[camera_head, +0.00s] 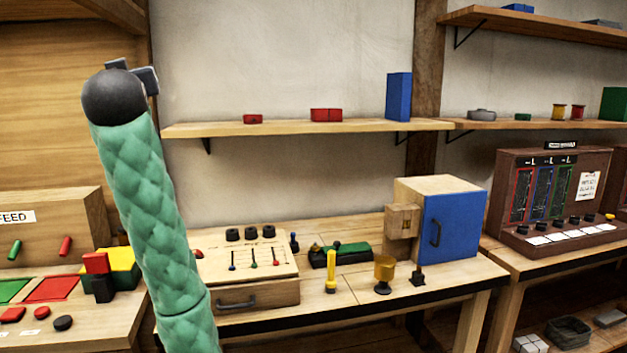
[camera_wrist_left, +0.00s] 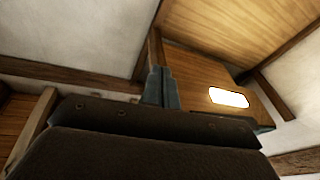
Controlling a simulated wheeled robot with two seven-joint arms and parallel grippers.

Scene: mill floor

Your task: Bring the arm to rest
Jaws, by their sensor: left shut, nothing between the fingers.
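My left arm, in a green quilted sleeve, rises upright at the left of the head view, in front of the benches. Its dark rounded wrist is at the top, and the left gripper (camera_head: 148,78) shows only partly behind it, raised above shelf height. In the left wrist view the two grey fingers of the left gripper (camera_wrist_left: 161,80) stand side by side, closed with nothing between them. My right arm and gripper are in neither view.
A wall shelf (camera_head: 290,128) holds red blocks and a blue block. A panel (camera_head: 550,195) stands right. The space right of the arm, before the wall, looks open.

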